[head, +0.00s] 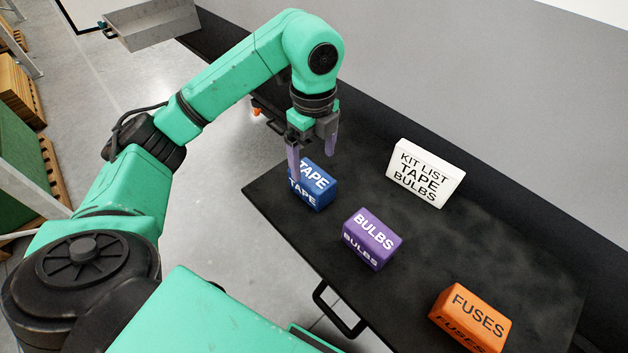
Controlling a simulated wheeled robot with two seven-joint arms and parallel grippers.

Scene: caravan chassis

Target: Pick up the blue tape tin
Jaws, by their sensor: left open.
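The blue tape tin (316,187) stands near the left end of the black table, with TAPE in white on its top and side. My left gripper (314,160) is open and points down at the tin. One finger passes in front of the tin's left part and the other is above and behind its right side. I cannot tell whether either finger touches the tin. The part of the tin behind the near finger is hidden. My right gripper is not in view.
A purple bulbs tin (371,239) stands to the right of the tape tin, and an orange fuses tin (471,316) farther right. A white kit list block (426,173) reading TAPE, BULBS stands behind. The black table (505,232) has bare room between them.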

